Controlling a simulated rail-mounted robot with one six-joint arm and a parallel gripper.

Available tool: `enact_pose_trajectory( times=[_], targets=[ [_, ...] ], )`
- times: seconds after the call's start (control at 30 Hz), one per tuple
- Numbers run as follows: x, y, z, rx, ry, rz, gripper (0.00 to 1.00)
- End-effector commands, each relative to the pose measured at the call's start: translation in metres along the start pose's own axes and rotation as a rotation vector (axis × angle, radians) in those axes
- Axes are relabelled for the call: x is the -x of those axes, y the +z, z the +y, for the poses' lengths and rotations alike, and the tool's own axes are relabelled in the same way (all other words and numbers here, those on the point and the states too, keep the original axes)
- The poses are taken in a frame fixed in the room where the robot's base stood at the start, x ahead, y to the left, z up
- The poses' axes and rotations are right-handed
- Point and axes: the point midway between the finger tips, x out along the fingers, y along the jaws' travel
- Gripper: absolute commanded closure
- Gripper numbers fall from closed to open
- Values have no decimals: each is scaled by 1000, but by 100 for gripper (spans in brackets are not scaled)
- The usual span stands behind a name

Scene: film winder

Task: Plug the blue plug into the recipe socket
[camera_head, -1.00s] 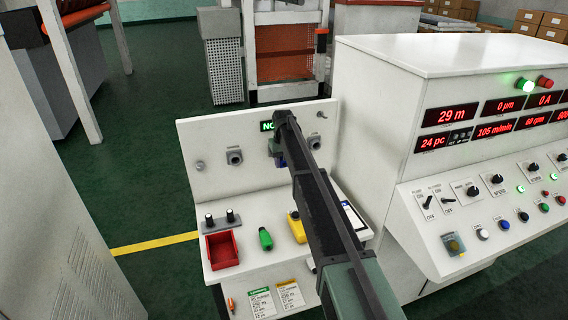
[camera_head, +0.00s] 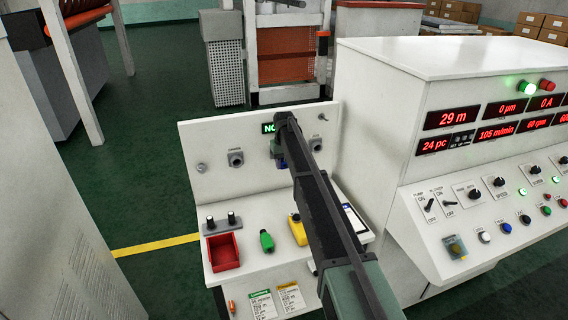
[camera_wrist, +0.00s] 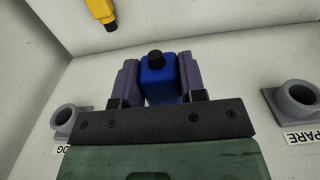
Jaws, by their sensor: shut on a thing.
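The blue plug (camera_wrist: 158,78) is between the two fingers of my gripper (camera_wrist: 158,70), which is shut on it. Its black tip points up in the wrist view. In the head view my gripper (camera_head: 281,150) is at the upright white panel (camera_head: 210,140), below a small green lit sign (camera_head: 268,127). Only a little of the blue plug (camera_head: 282,162) shows there. I cannot tell whether it touches the panel. The recipe socket cannot be made out; my gripper and arm cover that part of the panel. Grey sockets show left (camera_wrist: 70,118) and right (camera_wrist: 298,97) in the wrist view; the right one is labelled SPARE.
On the white shelf are a red tray (camera_head: 223,252), a green plug (camera_head: 266,241) and a yellow object (camera_head: 297,229). A yellow part (camera_wrist: 102,12) also shows in the wrist view. The control console (camera_head: 480,190) stands close on the right.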

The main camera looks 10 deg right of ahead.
Motion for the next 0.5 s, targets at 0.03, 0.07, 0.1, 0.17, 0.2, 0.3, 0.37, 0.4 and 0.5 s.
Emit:
enact_pose_trajectory(
  times=[0.03,0.07,0.1,0.17,0.2,0.3,0.37,0.4,0.5],
  targets=[
    [0,0,0,0,0,0,87],
    [0,-1,0,0,0,0,87],
    [0,-1,0,0,0,0,87],
    [0,-3,0,0,0,1,87],
    [0,-4,0,0,0,1,87],
    [0,-6,0,0,0,2,59],
    [0,-5,0,0,0,2,50],
    [0,-5,0,0,0,2,44],
    [0,-5,0,0,0,2,32]
  ],
)
